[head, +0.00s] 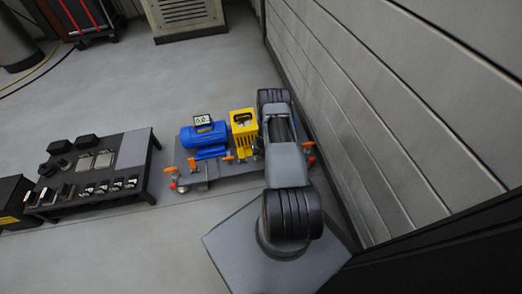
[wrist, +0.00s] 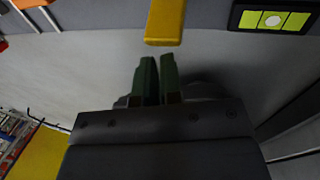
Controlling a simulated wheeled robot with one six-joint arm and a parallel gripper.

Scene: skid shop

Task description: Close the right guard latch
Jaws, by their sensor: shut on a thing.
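The skid (head: 222,181) stands by the wall and carries a blue motor (head: 203,140) and a yellow guard (head: 243,130). Small orange handles show along it, one at its left (head: 193,163) and one right of my arm (head: 308,144). I cannot tell which part is the right guard latch. My arm covers the skid's right part and hides my gripper in the head view. In the wrist view my gripper (wrist: 158,60) has its green fingers close together, with a thin dark gap. What they hold cannot be made out. A yellow bar (wrist: 165,22) ends just beyond the fingertips.
A low dark table (head: 130,150) with several small parts stands left of the skid, a gap of floor between. A panelled wall (head: 400,110) runs close along the right. In the wrist view a black block with yellow-green squares (wrist: 274,20) is at top right.

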